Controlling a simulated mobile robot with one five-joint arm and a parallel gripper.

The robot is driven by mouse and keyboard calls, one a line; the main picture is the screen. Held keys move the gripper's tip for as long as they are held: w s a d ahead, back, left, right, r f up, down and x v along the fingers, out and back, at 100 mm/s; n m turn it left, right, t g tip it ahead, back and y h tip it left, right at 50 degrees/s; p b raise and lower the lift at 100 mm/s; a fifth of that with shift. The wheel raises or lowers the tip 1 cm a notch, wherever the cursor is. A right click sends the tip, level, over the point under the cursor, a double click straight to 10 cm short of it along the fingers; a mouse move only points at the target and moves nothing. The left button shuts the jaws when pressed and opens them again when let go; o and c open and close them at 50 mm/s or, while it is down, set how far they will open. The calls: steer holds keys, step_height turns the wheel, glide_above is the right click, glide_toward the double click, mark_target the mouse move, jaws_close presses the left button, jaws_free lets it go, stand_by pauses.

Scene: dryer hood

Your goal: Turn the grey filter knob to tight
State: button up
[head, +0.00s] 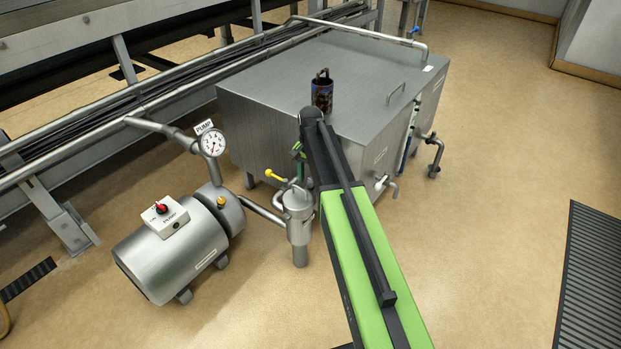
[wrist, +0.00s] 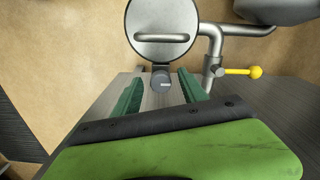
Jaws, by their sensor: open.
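The filter (head: 297,224) is an upright steel canister beside the pump, with a round lid. In the wrist view the filter lid (wrist: 162,52) shows at the top, with a bar handle across it. A small round grey knob (wrist: 161,81) with a pale mark shows just below the lid, between the fingertips in the picture. My gripper (wrist: 160,93) is open, its two green fingers on either side of the knob; I cannot tell whether they touch it. In the head view my gripper (head: 298,156) is partly hidden by my arm, and I cannot make out the knob there.
A yellow-tipped valve lever (wrist: 242,71) stands right of the filter; it also shows in the head view (head: 275,175). The pump (head: 178,246) with a red switch and a gauge (head: 212,142) stand left. A large steel tank (head: 270,85) carrying a dark canister (head: 322,92) is behind.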

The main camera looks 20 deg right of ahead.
mark_target(308, 181)
step_height(308, 181, up, 18)
steer(key=p, duration=1.7)
steer(key=shift+f, duration=0.25)
steer(key=s+a+n, duration=0.3)
steer(key=s+n, duration=0.1)
steer(key=s, duration=0.6)
steer(key=s+a+n, duration=0.3)
steer(key=s+a, duration=0.1)
steer(key=s, duration=0.7)
step_height(308, 181, up, 24)
steer(key=w+p, duration=0.1)
steer(key=p, duration=2.3)
steer(key=shift+d+n, duration=0.25)
steer(key=shift+n, duration=0.05)
